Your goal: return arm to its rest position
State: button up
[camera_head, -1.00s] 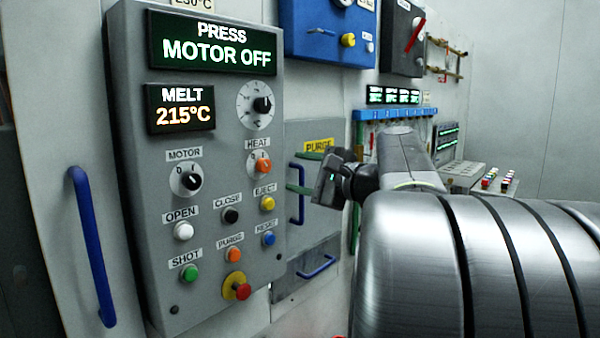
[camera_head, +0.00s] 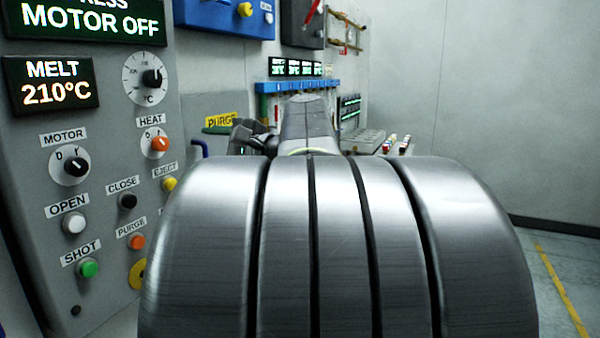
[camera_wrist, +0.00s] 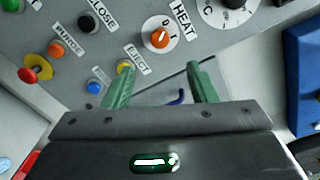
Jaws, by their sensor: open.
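My gripper (camera_wrist: 160,84) shows in the wrist view with two green fingers held apart and nothing between them. In that view it is in front of the grey control panel (camera_wrist: 100,50), with the orange HEAT knob (camera_wrist: 160,38) above the fingers and the yellow EJECT button (camera_wrist: 125,67) by the left finger. In the head view my arm fills the lower middle and hides the gripper's fingers. The panel (camera_head: 110,185) stands at the left, with its displays reading MOTOR OFF and MELT 210°C.
A blue box (camera_head: 225,20) and a dark box (camera_head: 300,25) hang on the back wall. A blue rail (camera_head: 275,87) sits below them. A console (camera_head: 365,140) with small buttons stands beyond my arm. The floor at the right (camera_head: 560,270) is clear.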

aim_at(164, 144)
jog(key=p+x, duration=0.1)
jog(key=x, duration=1.1)
jog(key=shift+w+a, duration=0.1)
jog(key=shift+a, duration=0.15)
